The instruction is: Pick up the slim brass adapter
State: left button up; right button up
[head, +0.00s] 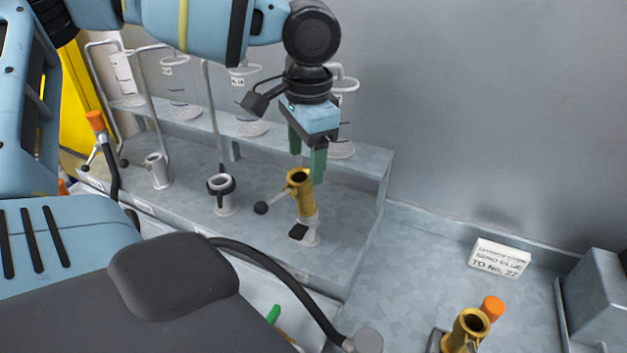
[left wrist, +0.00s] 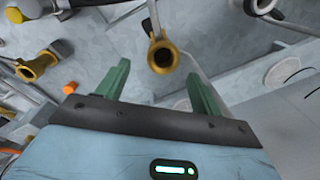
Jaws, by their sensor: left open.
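A slim brass adapter (head: 304,196) with an open round top stands upright on a short light post on the grey bench, a dark ball-ended lever at its left. My left gripper (head: 308,164) is open and empty, its green fingers pointing down just above and slightly right of the adapter's top. In the left wrist view the adapter (left wrist: 162,56) shows beyond and between the fingertips (left wrist: 157,70); I see no contact. A second brass piece (head: 467,329) stands at the lower right, and it also shows in the left wrist view (left wrist: 38,66). My right gripper is not in view.
A grey collared post (head: 222,196) and another short post (head: 158,172) stand left of the adapter. A raised shelf (head: 245,138) with wire holders runs behind. A white label block (head: 499,258) and an orange cap (head: 493,307) are at right. The bench between is clear.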

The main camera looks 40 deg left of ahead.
aim_at(303, 187)
pick_arm(q)
jog(key=shift+s+f, duration=0.1)
jog(key=shift+s, duration=0.05)
jog(key=shift+s+f, duration=0.1)
jog(key=shift+f, duration=0.25)
jog(key=shift+w+a+f, duration=0.15)
jog(key=shift+a+f, duration=0.05)
jog(key=shift+f, duration=0.95)
jog(key=shift+w+a+f, duration=0.1)
jog(key=shift+a+f, duration=0.05)
jog(key=shift+f, duration=0.95)
jog(key=shift+w+a+f, duration=0.15)
jog(key=shift+a+f, duration=0.05)
jog(key=shift+f, duration=0.95)
jog(key=c, duration=1.3)
jog(key=shift+r, duration=5.05)
